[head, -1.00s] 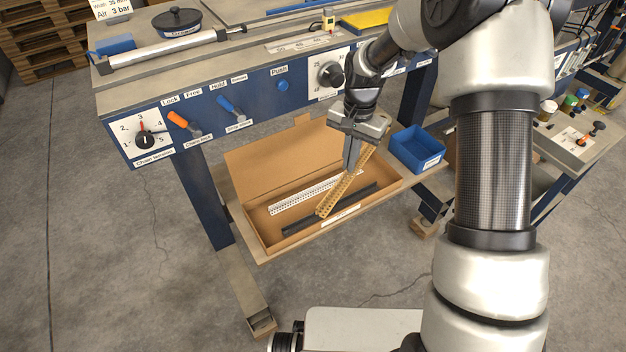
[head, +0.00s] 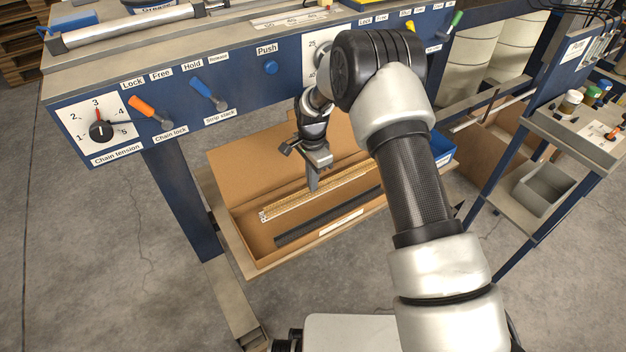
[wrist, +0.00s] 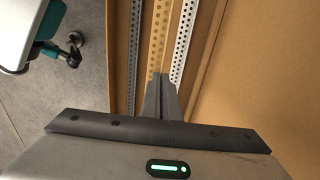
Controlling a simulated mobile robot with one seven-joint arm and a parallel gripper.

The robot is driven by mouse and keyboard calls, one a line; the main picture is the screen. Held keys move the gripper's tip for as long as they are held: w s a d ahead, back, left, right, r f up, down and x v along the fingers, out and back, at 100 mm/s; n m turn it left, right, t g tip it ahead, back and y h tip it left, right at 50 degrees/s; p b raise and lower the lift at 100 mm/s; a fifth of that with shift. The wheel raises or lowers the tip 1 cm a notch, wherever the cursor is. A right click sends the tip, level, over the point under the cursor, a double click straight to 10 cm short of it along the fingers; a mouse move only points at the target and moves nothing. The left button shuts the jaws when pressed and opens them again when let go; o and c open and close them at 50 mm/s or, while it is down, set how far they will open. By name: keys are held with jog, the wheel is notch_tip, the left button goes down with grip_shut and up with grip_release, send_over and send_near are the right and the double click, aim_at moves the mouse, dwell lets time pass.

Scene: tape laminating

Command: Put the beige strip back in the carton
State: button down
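The beige perforated strip (head: 285,207) is at the carton (head: 250,234), running lengthwise along it and roughly parallel to the other strips. In the head view it covers most of the white strip; whether it touches the floor cannot be told. My gripper (head: 313,188) points down into the carton, its fingers close together on the beige strip partway along. In the wrist view the fingers (wrist: 162,80) meet the beige strip (wrist: 158,40), with the white strip (wrist: 190,45) to its right and the dark strip (wrist: 134,45) to its left.
The carton's raised flap (head: 240,165) stands at the back. A blue bin (head: 441,150) is beside the carton's right end, partly behind my arm. The machine panel (head: 180,95) with levers and a knob overhangs behind. The dark strip (head: 320,218) lies along the carton's front.

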jog(key=shift+f+b, duration=1.8)
jog(key=shift+f, duration=1.45)
jog(key=shift+f+b, duration=0.75)
jog(key=shift+b, duration=0.35)
jog(key=c, duration=2)
grip_release()
jog(key=shift+r, duration=0.1)
jog(key=shift+r+p, duration=1.65)
jog(key=shift+r, duration=1.3)
